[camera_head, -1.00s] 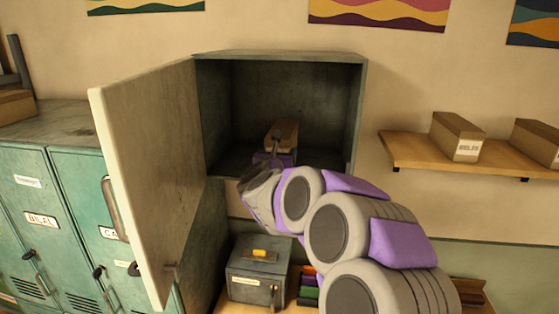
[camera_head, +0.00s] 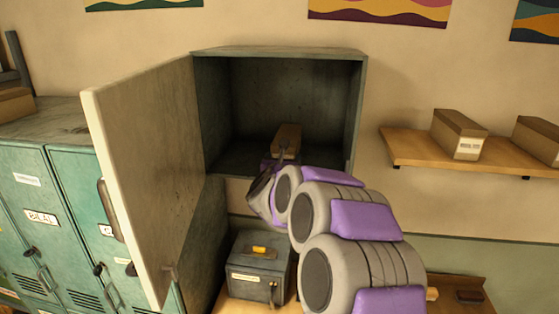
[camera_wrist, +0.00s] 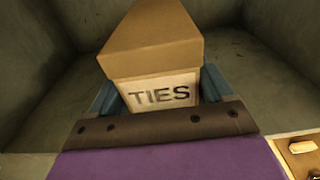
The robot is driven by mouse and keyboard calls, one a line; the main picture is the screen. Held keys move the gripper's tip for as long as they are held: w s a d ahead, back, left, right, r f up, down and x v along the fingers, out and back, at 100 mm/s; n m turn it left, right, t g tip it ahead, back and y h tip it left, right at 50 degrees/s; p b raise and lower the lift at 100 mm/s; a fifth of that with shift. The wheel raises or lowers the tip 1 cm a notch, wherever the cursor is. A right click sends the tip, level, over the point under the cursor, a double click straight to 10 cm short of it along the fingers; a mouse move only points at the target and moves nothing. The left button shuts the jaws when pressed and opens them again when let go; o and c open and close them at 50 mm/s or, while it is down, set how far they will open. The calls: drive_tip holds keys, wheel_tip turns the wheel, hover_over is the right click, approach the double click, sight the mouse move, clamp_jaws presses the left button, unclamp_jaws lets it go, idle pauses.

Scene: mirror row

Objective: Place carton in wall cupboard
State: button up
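The wall cupboard (camera_head: 280,54) is a grey-green box on the wall, with its door (camera_head: 150,180) swung wide open to the left. A brown carton (camera_head: 287,138) is inside the cupboard opening, near the floor of it. In the wrist view the carton (camera_wrist: 155,45) shows a white label reading "TIES". My gripper (camera_wrist: 158,90) has a blue finger on each side of the carton's near end and looks closed on it. In the head view my gripper is mostly hidden behind my arm. I cannot tell whether the carton touches the cupboard floor.
A wooden shelf (camera_head: 400,150) to the right bears a labelled carton (camera_head: 460,134) and another box (camera_head: 537,140). Teal lockers (camera_head: 30,200) stand at the left. A small grey metal box (camera_head: 258,268) sits on a surface below the cupboard. The cupboard interior around the carton looks empty.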

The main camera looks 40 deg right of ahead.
drive_tip(key=shift+o, duration=1.4)
drive_tip(key=d, duration=0.2)
drive_tip(key=shift+s+d+f, duration=0.1)
drive_tip(key=shift+d+f, duration=0.15)
drive_tip(key=shift+d, duration=0.05)
drive_tip(key=shift+o, duration=0.3)
drive_tip(key=shift+s+r, duration=0.1)
drive_tip(key=shift+w+a+r, duration=0.1)
drive_tip(key=shift+w+a, duration=0.2)
drive_tip(key=shift+a, duration=0.45)
drive_tip(key=b+v, duration=0.1)
drive_tip(key=v, duration=1)
drive_tip(key=shift+s+a+b, duration=0.2)
drive_tip(key=shift+s+b, duration=0.1)
drive_tip(key=shift+s, duration=0.1)
